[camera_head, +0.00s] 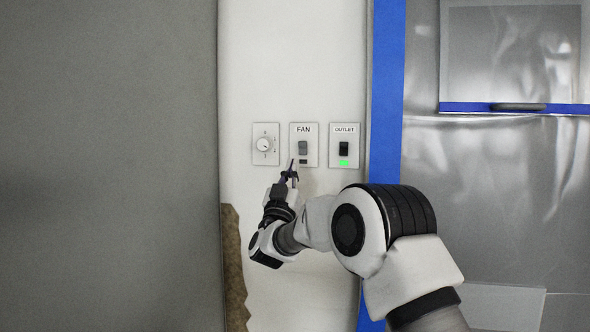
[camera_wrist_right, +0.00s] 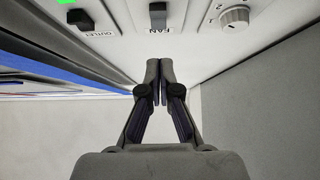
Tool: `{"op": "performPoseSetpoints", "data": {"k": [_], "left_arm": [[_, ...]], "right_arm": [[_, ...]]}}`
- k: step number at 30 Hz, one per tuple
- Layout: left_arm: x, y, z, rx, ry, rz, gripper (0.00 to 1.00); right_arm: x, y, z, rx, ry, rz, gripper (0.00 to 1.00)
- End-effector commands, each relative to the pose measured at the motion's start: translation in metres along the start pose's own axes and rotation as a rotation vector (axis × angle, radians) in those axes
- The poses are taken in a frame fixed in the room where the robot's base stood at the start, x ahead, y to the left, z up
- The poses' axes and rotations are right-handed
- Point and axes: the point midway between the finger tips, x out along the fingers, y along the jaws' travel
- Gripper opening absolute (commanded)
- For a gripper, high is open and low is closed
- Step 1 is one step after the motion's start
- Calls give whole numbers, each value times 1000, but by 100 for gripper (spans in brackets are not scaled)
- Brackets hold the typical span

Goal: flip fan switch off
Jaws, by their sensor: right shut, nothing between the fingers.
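The fan plate (camera_head: 311,132) is marked FAN and sits between two other plates on the white wall. Its grey fan switch (camera_head: 303,147) has a dark, unlit indicator (camera_head: 303,161) below it. The switch also shows at the top of the right wrist view (camera_wrist_right: 158,14). My right gripper (camera_head: 291,167) is shut and empty, its fingertips just below and slightly left of the fan switch in the head view. In the right wrist view the fingertips (camera_wrist_right: 160,62) meet below the switch, with a gap between. My left gripper is in neither view.
A dial plate (camera_head: 265,145) is left of the fan plate. The outlet plate (camera_head: 344,145) with a black switch and lit green indicator is right of it. Blue tape (camera_head: 387,90) edges a shiny panel at right. A plain grey surface (camera_head: 110,160) fills the left.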

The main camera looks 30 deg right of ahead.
Motion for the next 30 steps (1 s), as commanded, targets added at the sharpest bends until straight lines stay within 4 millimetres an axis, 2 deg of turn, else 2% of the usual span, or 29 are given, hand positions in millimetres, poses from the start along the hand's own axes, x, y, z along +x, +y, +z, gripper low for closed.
{"op": "performPoseSetpoints", "data": {"k": [1, 3, 6, 10, 28, 30], "left_arm": [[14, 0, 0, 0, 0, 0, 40], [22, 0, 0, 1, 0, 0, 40], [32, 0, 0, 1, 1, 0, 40], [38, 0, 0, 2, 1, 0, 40], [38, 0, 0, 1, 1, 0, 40], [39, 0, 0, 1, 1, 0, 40]], "right_arm": [[-16, -1, 10, -1, -2, -2, 0], [-32, -1, 14, -1, -2, -3, 0], [-51, 0, 20, -2, -2, -1, 0], [-68, -1, 23, 0, -1, -2, 0], [-72, 0, 23, 0, -1, 0, 0], [-75, -2, 28, -5, -6, -4, 0]]}}
